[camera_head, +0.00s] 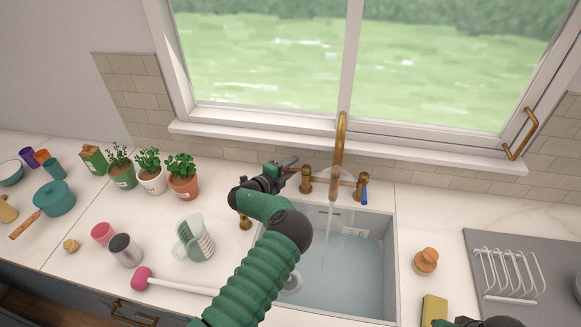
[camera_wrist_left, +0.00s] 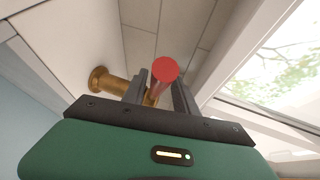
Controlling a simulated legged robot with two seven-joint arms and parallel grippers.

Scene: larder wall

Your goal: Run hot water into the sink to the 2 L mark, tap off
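The brass tap (camera_head: 341,140) stands behind the sink (camera_head: 391,265). A stream of water (camera_head: 325,245) falls from its spout into pale blue water (camera_head: 350,275) in the basin. A small pale mark (camera_head: 357,232) shows on the back wall; its reading is too small to tell. The blue lever (camera_head: 364,189) is on the tap's right. My left gripper (camera_head: 288,166) is at the tap's left side, its fingers closed around the red-ended lever (camera_wrist_left: 165,70). My forearm hides the sink's left part. My right gripper (camera_head: 482,322) is cut off at the bottom edge.
A wooden brush (camera_head: 426,261), a sponge (camera_head: 434,310) and a dish rack (camera_head: 510,275) are right.

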